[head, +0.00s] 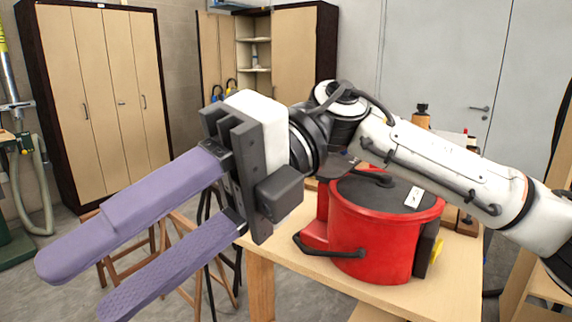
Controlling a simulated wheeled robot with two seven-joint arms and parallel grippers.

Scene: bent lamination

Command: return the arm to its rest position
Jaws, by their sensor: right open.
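My right arm comes in from the right and reaches across the middle of the head view, above a wooden table. My right gripper (85,285) is open, with its two long purple fingers apart and pointing to the lower left. Nothing shows between the fingers. The gripper is up in front of the camera, to the left of the table. My left gripper is not in the view.
A red pot-like container (372,240) with a dark lid stands on the wooden table (445,283), behind and below my right arm. Several small items stand behind it. Wooden trestles (130,255) stand on the floor at left. Tall cabinets (100,90) line the back wall.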

